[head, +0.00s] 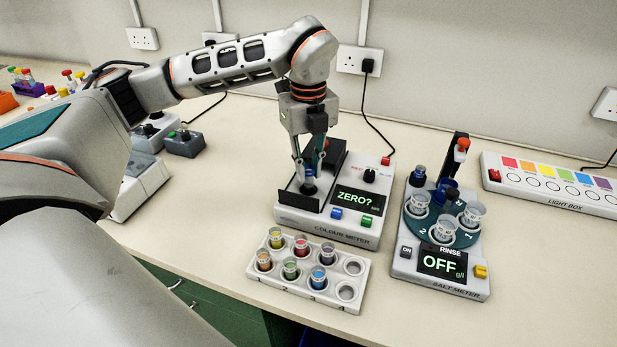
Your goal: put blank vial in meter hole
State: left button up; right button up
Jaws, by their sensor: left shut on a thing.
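My left gripper (308,168) points down over the left part of the colour meter (320,233). It is shut on a small vial (309,186), taken to be the blank vial, of which only a dark blue part shows low between the fingertips. The vial is upright, at or just above the meter's well between black walls. The meter hole is hidden, so I cannot tell how far the vial is inside. The meter's display (358,199) reads "ZERO?". My right gripper is not in view.
A white rack (330,301) in front of the meter holds several coloured vials and has two empty holes at its right end. The salt meter (455,286), reading "OFF", stands to the right with cups. A light box (560,192) lies at far right.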

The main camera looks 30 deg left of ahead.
aim_at(309, 179)
pick_arm(q)
jog(key=shift+f, duration=1.55)
jog(key=shift+f, duration=0.3)
jog(key=o, duration=0.9)
jog(key=shift+r, duration=0.1)
notch_tip(309, 179, up, 12)
jog(key=shift+r, duration=0.25)
